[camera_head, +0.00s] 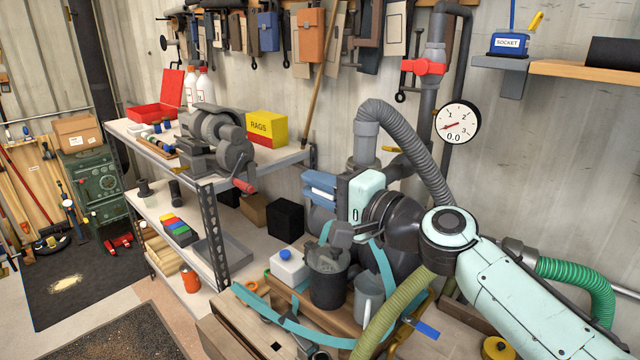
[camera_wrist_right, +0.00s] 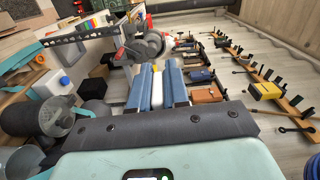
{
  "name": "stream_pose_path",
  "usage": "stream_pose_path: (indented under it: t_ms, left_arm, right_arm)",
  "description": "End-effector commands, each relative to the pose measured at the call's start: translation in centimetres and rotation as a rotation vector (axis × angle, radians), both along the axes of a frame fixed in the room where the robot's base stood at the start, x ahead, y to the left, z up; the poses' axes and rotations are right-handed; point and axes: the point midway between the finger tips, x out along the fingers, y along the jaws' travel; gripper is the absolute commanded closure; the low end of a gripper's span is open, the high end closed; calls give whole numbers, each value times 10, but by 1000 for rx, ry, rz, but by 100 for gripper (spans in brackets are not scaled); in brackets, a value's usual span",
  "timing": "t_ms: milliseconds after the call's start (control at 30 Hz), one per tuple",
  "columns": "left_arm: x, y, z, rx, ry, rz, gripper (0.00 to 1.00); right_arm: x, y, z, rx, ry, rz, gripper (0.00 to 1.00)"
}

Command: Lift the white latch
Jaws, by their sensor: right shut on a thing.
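My right gripper (camera_head: 318,190) reaches in from the right in the head view, its blue fingers pointing left, just in front of the shelf. In the right wrist view the two blue fingers (camera_wrist_right: 157,82) are close together, with a narrow white piece (camera_wrist_right: 157,92) between them. This piece matches the white latch in colour, and the gripper is shut on it. Most of it is hidden by the fingers, and I cannot tell what it is fixed to. My left gripper is not in view.
A ribbed grey hose (camera_head: 408,135) arches close above my wrist.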

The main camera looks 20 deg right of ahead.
Motion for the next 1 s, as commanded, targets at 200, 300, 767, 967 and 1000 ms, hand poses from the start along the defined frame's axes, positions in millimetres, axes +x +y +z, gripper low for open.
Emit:
stream_pose_path:
  t_ms: [200, 300, 767, 967, 1000]
  left_arm:
    - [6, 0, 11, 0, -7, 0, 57]
    - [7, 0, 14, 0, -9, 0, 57]
    - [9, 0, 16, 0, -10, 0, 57]
    - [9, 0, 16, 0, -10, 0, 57]
    - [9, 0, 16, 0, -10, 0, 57]
  right_arm:
    - [0, 0, 9, 110, 43, -1, 100]
    - [0, 0, 10, 142, 58, -1, 100]
    - [0, -1, 11, 181, 73, -2, 100]
    - [0, -1, 12, 180, 71, -2, 75]
    - [0, -1, 12, 180, 71, -2, 64]
